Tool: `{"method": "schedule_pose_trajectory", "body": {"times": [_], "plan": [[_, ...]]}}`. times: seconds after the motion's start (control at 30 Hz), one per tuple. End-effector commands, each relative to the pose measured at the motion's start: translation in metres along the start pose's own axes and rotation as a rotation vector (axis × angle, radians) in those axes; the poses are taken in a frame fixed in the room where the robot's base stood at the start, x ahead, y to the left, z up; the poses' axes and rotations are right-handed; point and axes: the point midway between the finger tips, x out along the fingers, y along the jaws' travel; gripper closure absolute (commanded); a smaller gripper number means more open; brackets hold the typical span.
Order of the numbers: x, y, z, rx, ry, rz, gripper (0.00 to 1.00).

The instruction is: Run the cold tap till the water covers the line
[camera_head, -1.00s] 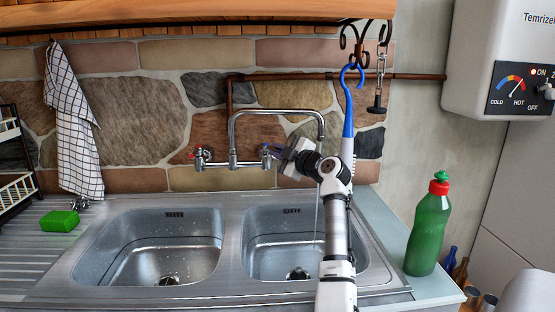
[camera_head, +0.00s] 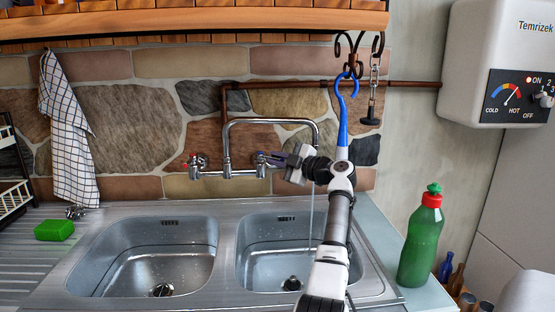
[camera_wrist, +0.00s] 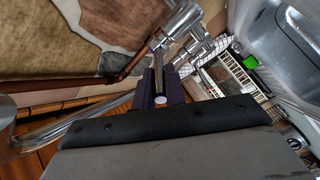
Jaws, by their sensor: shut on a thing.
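A chrome wall tap (camera_head: 226,140) stands over the double sink, with a red-marked handle (camera_head: 197,161) on the left and the cold handle (camera_head: 262,160) on the right. My gripper (camera_head: 277,159) is shut on the cold handle; in the wrist view my dark fingers (camera_wrist: 160,90) close around its chrome lever. A thin stream of water (camera_head: 311,215) falls from the spout into the right basin (camera_head: 257,235). The right basin's drain (camera_head: 291,284) shows as a dark round opening. I see no fill line, and standing water is hard to tell. My arm hides the right basin's right part.
The left basin (camera_head: 130,255) is wet with droplets. A black plug (camera_head: 371,116) hangs on a chain beside a blue hook (camera_head: 344,120). A green bottle (camera_head: 420,240) stands right of the sink, a green sponge (camera_head: 54,230) on the drainer. A checked towel (camera_head: 68,140) hangs left.

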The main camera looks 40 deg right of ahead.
Motion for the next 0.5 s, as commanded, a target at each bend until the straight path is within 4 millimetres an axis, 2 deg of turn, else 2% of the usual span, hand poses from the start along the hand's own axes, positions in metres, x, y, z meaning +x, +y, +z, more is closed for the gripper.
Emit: {"method": "schedule_pose_trajectory", "body": {"times": [0.13,0.17,0.3,0.5], "plan": [[-0.0001,-0.0009,0.0012,0.001,-0.003,-0.001,1.0],[-0.0001,-0.0009,0.0013,0.001,-0.004,-0.001,0.84],[-0.0001,-0.0006,0.001,0.001,-0.003,-0.001,0.66],[-0.0001,-0.0002,0.0005,0.0,-0.002,0.0,0.66]]}}
